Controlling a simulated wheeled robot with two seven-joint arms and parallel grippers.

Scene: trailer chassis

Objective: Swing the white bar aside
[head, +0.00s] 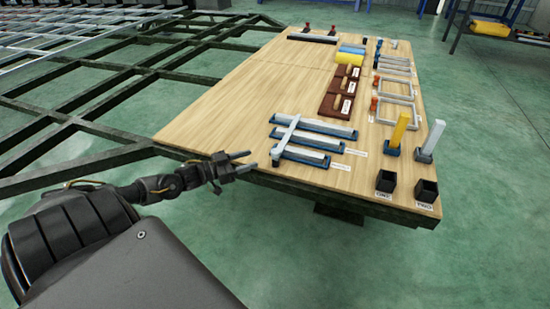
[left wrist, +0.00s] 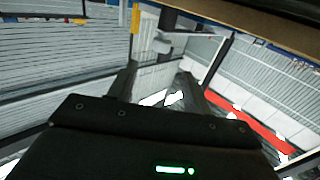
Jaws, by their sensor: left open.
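The white bar (head: 286,138) lies crosswise over the near ends of several long pale bars set in blue bases (head: 315,131) on the wooden table. Its near end reaches close to the table's front left edge. My left gripper (head: 250,161) is open and empty, just left of that near end and apart from it, with its fingers pointing toward it. In the left wrist view the open fingers (left wrist: 156,88) show with a pale grey piece beyond them; I cannot tell what it is. My right gripper is not in view.
Two black bins (head: 426,190) stand at the right front corner. A yellow post (head: 400,130) and a white post (head: 433,138) stand behind them. Brown blocks (head: 343,92) and grey frames (head: 396,87) lie farther back. The wooden tabletop (head: 225,110) left of the bars is bare.

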